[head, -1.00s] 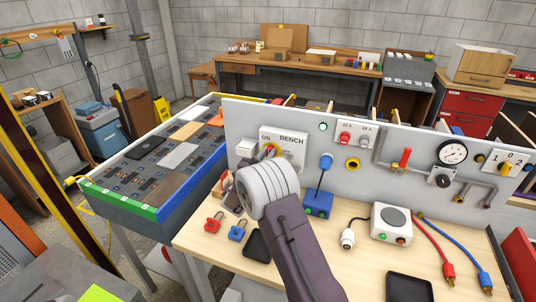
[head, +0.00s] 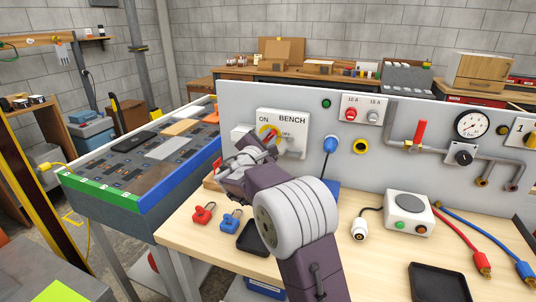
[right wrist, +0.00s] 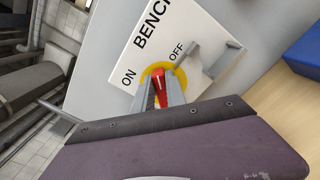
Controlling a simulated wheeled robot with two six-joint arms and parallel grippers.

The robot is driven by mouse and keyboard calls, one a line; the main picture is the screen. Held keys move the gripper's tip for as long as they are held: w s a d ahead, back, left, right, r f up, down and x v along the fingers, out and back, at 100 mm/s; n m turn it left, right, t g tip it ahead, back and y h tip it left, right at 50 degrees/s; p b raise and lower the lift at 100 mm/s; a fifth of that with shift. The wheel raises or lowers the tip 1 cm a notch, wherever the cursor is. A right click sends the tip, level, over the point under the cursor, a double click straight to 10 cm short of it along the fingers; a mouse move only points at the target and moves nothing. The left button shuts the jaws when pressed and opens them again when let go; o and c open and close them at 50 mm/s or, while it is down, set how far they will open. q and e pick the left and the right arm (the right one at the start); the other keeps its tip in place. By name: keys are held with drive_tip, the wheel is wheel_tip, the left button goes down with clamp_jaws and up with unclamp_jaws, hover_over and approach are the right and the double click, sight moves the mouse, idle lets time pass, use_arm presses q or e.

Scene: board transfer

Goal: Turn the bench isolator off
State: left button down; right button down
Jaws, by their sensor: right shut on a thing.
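The bench isolator is a white plate (head: 292,121) marked ON, OFF and BENCH, on the upright grey panel. It has a red handle (right wrist: 157,80) on a yellow disc (right wrist: 150,72). In the right wrist view, my right gripper (right wrist: 159,92) is shut on the red handle, one finger on each side. The handle lies between the ON and OFF marks there; its exact setting is hard to tell. In the head view the gripper (head: 262,148) partly hides the disc. A round green lamp (head: 326,103) right of the plate looks dark. My left gripper is out of view.
A red padlock (head: 203,214), a blue padlock (head: 231,220) and a black tray (head: 253,237) lie on the bench below. A blue-topped lever (head: 330,145) stands close right of my arm. A metal bracket (right wrist: 222,62) sticks out beside OFF.

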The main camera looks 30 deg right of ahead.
drive_tip(key=shift+s+d+f+m+b, duration=0.1)
drive_tip(key=shift+f+m+b, duration=0.1)
drive_tip(key=shift+m+b, duration=1.75)
drive_tip(key=shift+f+m+b, duration=0.25)
drive_tip(key=shift+m+b, duration=1)
drive_tip(key=shift+b, duration=1.25)
drive_tip(key=shift+s+d+f+m+b, duration=0.1)
drive_tip(key=shift+f+m+b, duration=0.1)
drive_tip(key=shift+m+b, duration=1.75)
drive_tip(key=shift+n+b, duration=0.25)
drive_tip(key=shift+b, duration=0.05)
drive_tip(key=c, duration=1.4)
unclamp_jaws()
drive_tip(key=shift+o, duration=0.2)
drive_tip(key=shift+a, duration=0.1)
drive_tip(key=v, duration=0.9)
